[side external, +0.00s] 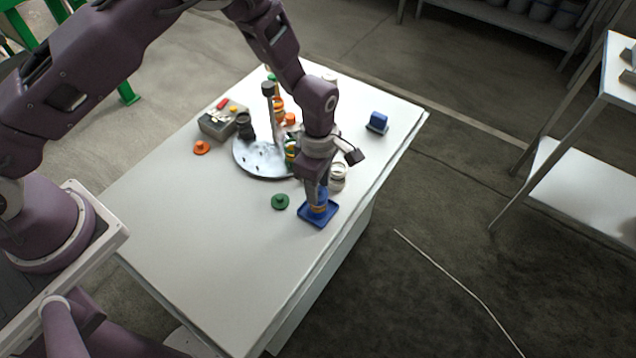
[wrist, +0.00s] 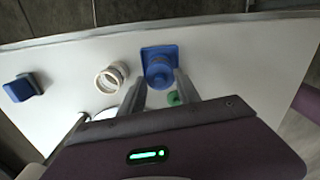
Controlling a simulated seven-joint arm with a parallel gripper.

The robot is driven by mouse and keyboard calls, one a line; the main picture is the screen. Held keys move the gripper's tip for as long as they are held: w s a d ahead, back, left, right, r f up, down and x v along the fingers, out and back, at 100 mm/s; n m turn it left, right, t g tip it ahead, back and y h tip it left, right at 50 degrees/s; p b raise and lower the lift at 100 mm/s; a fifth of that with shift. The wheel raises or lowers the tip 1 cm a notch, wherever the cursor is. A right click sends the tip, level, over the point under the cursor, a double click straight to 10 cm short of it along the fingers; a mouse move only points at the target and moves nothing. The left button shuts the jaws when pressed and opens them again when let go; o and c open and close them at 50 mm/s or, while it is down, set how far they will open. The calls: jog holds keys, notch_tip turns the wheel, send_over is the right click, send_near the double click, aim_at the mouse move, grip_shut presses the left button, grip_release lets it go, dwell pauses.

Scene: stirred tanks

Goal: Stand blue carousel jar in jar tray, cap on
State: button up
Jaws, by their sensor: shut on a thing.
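The blue jar (side external: 322,195) has a blue top and an amber band low on its side. It stands upright between the fingers of my gripper (side external: 317,190), which is shut on it. Its base is at the blue jar tray (side external: 330,211); I cannot tell whether it touches the floor of the tray. In the wrist view the jar's round blue top (wrist: 159,76) shows between the fingertips, with the square tray (wrist: 148,52) under it. The top looks like a blue cap, but the fingers hide its seam.
The grey carousel (side external: 246,165) holds several jars behind my gripper. A white-rimmed pot (side external: 338,174) stands close beside the gripper. A green cap (side external: 280,202) and an orange cap (side external: 201,147) lie loose. A blue block (side external: 377,122) and a grey box (side external: 214,126) stand farther back. The near table is clear.

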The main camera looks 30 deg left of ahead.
jog(key=o, duration=1.9)
jog(key=shift+c, duration=0.2)
jog(key=shift+r, duration=3.5)
grip_shut()
jog(key=shift+f, duration=0.15)
jog(key=shift+f, duration=2.5)
